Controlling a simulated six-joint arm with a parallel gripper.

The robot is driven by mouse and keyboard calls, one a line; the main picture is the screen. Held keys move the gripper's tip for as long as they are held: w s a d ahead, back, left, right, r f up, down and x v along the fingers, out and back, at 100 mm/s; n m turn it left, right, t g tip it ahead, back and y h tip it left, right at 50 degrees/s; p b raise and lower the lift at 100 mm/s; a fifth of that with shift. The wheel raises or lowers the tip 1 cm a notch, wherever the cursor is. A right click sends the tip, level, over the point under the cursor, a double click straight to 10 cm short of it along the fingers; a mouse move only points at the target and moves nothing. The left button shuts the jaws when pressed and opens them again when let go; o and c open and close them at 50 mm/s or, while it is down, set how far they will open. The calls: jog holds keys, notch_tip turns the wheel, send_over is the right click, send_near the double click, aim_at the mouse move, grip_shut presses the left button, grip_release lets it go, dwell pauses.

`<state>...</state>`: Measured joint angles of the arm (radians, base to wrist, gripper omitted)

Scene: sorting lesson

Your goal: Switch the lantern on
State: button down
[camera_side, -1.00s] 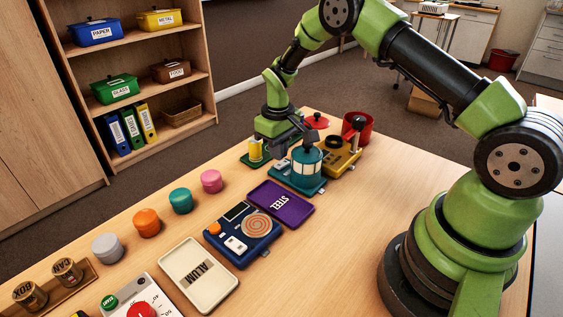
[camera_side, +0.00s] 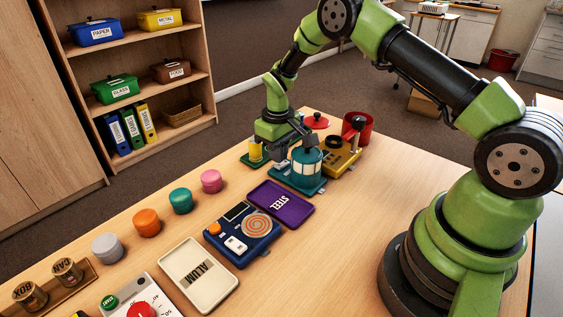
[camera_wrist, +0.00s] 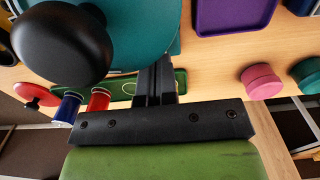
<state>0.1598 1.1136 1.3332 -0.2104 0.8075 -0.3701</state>
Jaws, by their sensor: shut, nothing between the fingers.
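The lantern (camera_side: 306,172) is a teal cylinder with pale panels and a knob on top. It stands upright on a teal base at the far part of the table. My gripper (camera_side: 283,153) is shut and empty, just left of the lantern and close to it. I cannot tell whether they touch. In the wrist view, my shut fingers (camera_wrist: 155,72) point at the edge of a large teal round surface (camera_wrist: 140,30), apparently the lantern's. A big black ball knob (camera_wrist: 62,45) covers part of it. The lantern's switch cannot be made out.
A yellow device with a lever (camera_side: 343,160) stands right of the lantern, with a red container (camera_side: 358,129) beyond. Bare table lies to the right.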

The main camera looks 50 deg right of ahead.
jog(key=shift+f, duration=0.9)
jog(key=shift+r, duration=3.55)
jog(key=shift+r, duration=0.1)
notch_tip(320, 180, up, 10)
jog(key=r+m+t, duration=0.1)
jog(key=t, duration=0.1)
send_over(278, 165)
jog(key=s+a, duration=0.2)
jog(key=s, duration=0.1)
jog(key=s+a+r+m+t, duration=0.1)
jog(key=s+a+r+t, duration=0.15)
jog(key=s+r, duration=0.45)
jog(key=s+a+r+m+t+y, duration=0.1)
jog(key=s+a+r, duration=0.1)
jog(key=s, duration=0.5)
jog(key=s+a+r+m+t+y, duration=0.1)
jog(key=s+a+r, duration=0.1)
jog(key=s, duration=0.5)
jog(key=shift+s+a+t, duration=0.15)
jog(key=shift+t, duration=0.2)
